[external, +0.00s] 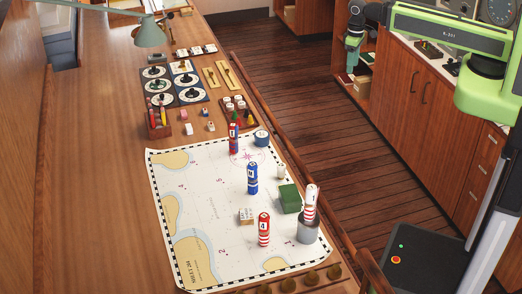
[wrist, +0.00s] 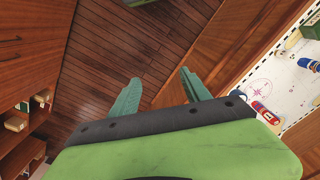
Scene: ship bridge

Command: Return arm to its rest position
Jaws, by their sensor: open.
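My green arm (external: 450,32) reaches in from the right edge of the external view, over the cabinets. My gripper (external: 353,58) hangs at its left end, pointing down above the floor beside the shelf and clear of the chart table. In the wrist view my gripper (wrist: 157,92) has its two green fingers spread apart. Nothing is between them; only floor planks and wood show behind.
The chart table (external: 115,130) holds a chart (external: 205,200) with red, blue and striped markers, a green box (external: 289,198) and a grey cup (external: 308,231). Wooden cabinets (external: 425,95) stand at right. The plank floor (external: 290,110) between is clear.

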